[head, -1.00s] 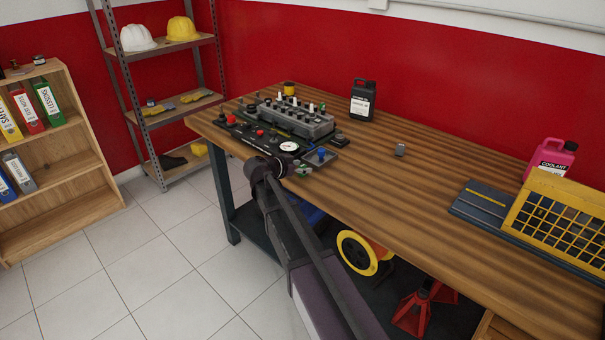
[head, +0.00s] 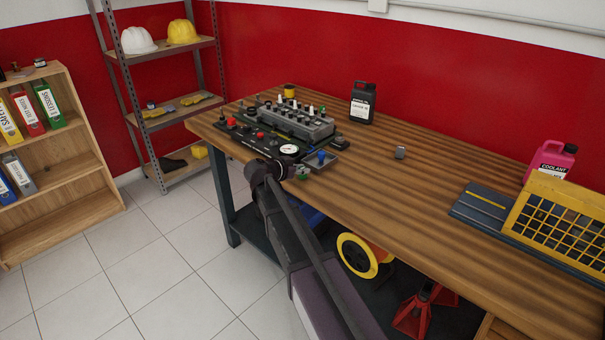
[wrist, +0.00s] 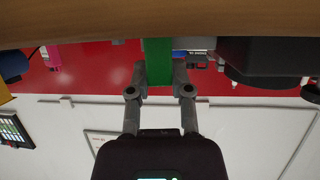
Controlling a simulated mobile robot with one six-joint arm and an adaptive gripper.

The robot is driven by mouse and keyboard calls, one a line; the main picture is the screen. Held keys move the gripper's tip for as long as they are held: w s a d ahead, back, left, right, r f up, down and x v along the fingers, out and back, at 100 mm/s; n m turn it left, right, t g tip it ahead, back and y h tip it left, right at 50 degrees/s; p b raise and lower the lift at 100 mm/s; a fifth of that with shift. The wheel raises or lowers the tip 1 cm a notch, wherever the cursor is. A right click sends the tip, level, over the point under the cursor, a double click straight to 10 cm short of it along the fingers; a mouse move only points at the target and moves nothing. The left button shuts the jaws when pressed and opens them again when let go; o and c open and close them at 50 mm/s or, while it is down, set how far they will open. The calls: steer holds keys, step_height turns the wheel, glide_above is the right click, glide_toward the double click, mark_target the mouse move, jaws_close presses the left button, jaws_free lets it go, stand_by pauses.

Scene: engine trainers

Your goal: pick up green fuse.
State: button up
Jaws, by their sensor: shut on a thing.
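The green fuse (wrist: 158,58) shows upright between my fingers in the wrist view, and its upper part reaches the wooden surface across the top of that picture. My gripper (wrist: 159,76) is shut on it, one grey finger on each side. In the head view the green fuse (head: 303,173) is a small green spot at the bench's front edge, by the end of my arm. My gripper is mostly hidden there behind my dark wrist. I cannot tell from these views whether the fuse touches the bench or trainer.
The engine trainer panel (head: 262,142) with a round gauge (head: 289,149) and several knobs stands just beyond. A blue knob (head: 321,155) is close to the right. A black bottle (head: 362,103) stands farther back. The wooden bench top (head: 420,190) is largely clear to the right.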

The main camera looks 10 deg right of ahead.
steer(key=shift+r, duration=0.2)
step_height(320, 180, up, 4)
steer(key=p, duration=0.4)
steer(key=shift+f, duration=0.2)
steer(key=s+d+r+p, duration=0.1)
steer(key=s, duration=1.5)
steer(key=shift+d, duration=0.35)
steer(key=shift+r, duration=0.15)
